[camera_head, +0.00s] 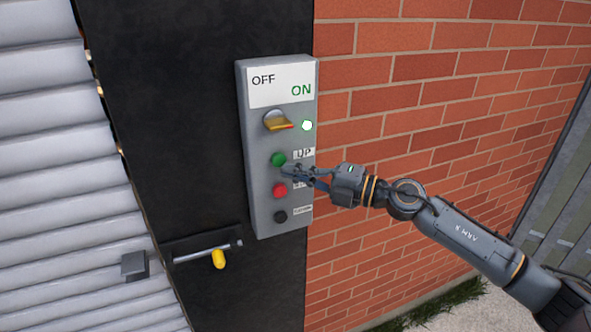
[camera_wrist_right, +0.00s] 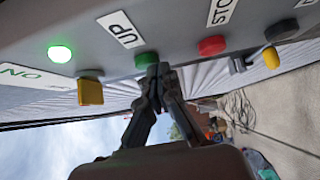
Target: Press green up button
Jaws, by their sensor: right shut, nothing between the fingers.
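A grey control box (camera_head: 262,218) is mounted upright on the wall. Its green up button (camera_head: 278,159) sits beside the UP label, and the button also shows in the right wrist view (camera_wrist_right: 147,60). My right gripper (camera_head: 285,171) is shut and empty. In the head view its fingertips are just below the green button. In the right wrist view its fingertips (camera_wrist_right: 158,70) overlap the button's lower edge; I cannot tell whether they touch it. My left gripper is not in view.
The box also has a yellow switch (camera_head: 278,121), a lit green lamp (camera_head: 307,125), a red button (camera_head: 279,190) and a black button (camera_head: 280,217). A yellow-tipped handle (camera_head: 218,259) is at lower left. A brick wall (camera_head: 430,90) lies to the right.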

